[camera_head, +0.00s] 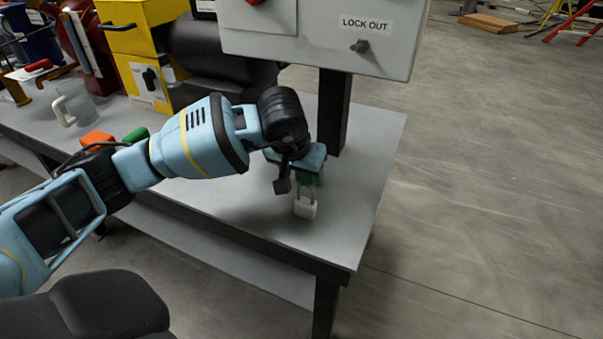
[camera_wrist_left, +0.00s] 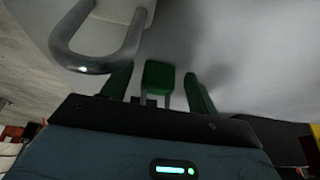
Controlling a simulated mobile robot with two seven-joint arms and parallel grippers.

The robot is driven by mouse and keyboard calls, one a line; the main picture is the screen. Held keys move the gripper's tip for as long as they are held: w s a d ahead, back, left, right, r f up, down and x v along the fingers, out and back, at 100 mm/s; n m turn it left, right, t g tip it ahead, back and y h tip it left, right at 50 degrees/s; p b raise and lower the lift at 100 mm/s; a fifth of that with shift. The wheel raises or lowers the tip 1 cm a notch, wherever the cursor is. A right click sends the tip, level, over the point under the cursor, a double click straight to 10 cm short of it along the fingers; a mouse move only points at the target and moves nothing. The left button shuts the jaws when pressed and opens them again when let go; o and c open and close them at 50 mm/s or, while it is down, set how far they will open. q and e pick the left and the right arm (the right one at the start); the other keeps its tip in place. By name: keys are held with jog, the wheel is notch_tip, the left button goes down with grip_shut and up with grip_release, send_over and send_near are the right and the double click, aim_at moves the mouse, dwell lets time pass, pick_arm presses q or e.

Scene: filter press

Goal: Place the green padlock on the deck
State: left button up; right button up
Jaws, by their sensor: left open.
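In the left wrist view, a green padlock (camera_wrist_left: 158,76) with a grey shackle is between the two dark green fingers of my left gripper (camera_wrist_left: 157,74). The fingers are open, with visible gaps on both sides. In the head view my left gripper (camera_head: 311,181) points down just above the front right part of the grey deck (camera_head: 370,150); arm and fingers mostly hide the green padlock there. A white padlock (camera_head: 305,208) stands just in front of the gripper. Its shackle looms large at upper left in the wrist view (camera_wrist_left: 95,62). My right gripper is out of view.
A grey "LOCK OUT" box (camera_head: 320,45) on a dark post (camera_head: 333,112) rises just behind the gripper. An orange object (camera_head: 97,139) and a green object (camera_head: 137,135) lie behind my left arm. The deck is clear to the right of the gripper.

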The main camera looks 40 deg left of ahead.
pick_arm(q)
jog(key=p+v, duration=0.3)
jog(key=v, duration=0.8)
jog(key=shift+r, duration=0.3)
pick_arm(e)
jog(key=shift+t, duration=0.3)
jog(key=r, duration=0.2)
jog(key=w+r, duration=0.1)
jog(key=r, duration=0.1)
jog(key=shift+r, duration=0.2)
pick_arm(q)
jog(key=shift+s, duration=0.15)
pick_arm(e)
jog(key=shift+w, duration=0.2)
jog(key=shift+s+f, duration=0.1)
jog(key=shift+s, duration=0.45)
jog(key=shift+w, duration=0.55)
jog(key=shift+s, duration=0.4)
